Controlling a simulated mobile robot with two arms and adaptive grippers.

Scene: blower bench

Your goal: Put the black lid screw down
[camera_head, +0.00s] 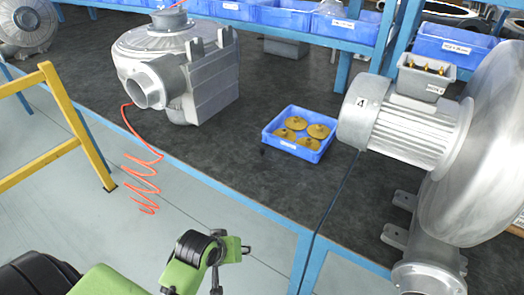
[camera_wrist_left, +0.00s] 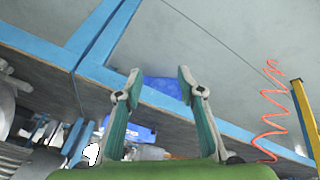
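I cannot make out a black lid screw for certain in either view. A tiny dark speck (camera_head: 263,151) shows on the dark bench mat just left of the blue tray in the head view, too small to identify. In the left wrist view my left gripper (camera_wrist_left: 160,76) has its two teal-padded fingers apart, with nothing visible between them. In the head view the green left arm reaches in at the bottom, in front of the bench's front edge, over the floor. My right gripper is in neither view.
A blue tray (camera_head: 272,141) with several brass-coloured parts stands mid-bench. A grey blower (camera_head: 205,85) stands left of it; a large motor blower (camera_head: 410,130) stands right. A yellow frame (camera_head: 76,122) and coiled orange hose (camera_head: 140,170) are at left.

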